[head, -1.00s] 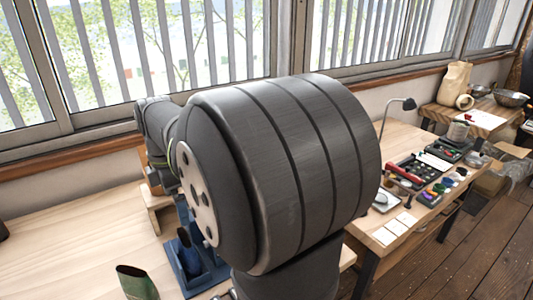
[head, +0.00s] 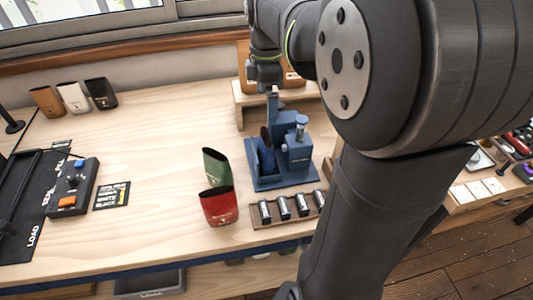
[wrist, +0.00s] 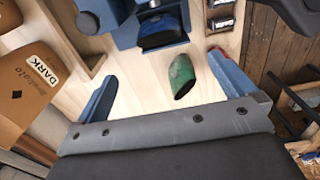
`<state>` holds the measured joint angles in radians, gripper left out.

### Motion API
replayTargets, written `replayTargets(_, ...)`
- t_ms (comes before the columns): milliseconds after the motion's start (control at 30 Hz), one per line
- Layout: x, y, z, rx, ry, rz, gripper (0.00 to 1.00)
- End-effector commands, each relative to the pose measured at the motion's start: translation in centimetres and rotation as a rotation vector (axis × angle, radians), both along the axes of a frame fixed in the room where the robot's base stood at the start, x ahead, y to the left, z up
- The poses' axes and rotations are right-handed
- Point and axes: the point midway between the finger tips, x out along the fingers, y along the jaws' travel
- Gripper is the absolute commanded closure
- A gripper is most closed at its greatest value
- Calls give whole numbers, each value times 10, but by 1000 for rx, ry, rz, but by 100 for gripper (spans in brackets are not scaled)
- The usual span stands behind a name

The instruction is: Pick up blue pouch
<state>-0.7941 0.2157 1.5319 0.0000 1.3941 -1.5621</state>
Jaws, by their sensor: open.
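The blue pouch (head: 266,156) stands open-topped in the blue machine (head: 298,155), on its left side. It also shows in the wrist view (wrist: 163,30), near the top middle, with its dark mouth visible. My gripper (wrist: 166,92) is open and empty, its two blue fingers wide apart, and the pouch lies beyond the fingertips. In the head view, my arm's end hangs behind and above the machine, with much of the gripper hidden or small.
A green pouch (head: 215,167) and a red pouch (head: 219,206) stand left of the machine. A rack of small dark tins (head: 286,209) lies in front. A wooden riser (head: 252,100) with brown bags is behind.

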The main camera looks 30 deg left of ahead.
Motion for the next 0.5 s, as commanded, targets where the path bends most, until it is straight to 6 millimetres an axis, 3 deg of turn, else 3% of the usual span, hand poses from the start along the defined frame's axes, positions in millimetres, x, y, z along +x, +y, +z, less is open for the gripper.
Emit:
replayTargets(333,10,5,8,1,-1,-1,0)
replayTargets(500,9,4,-14,-2,2,0,0)
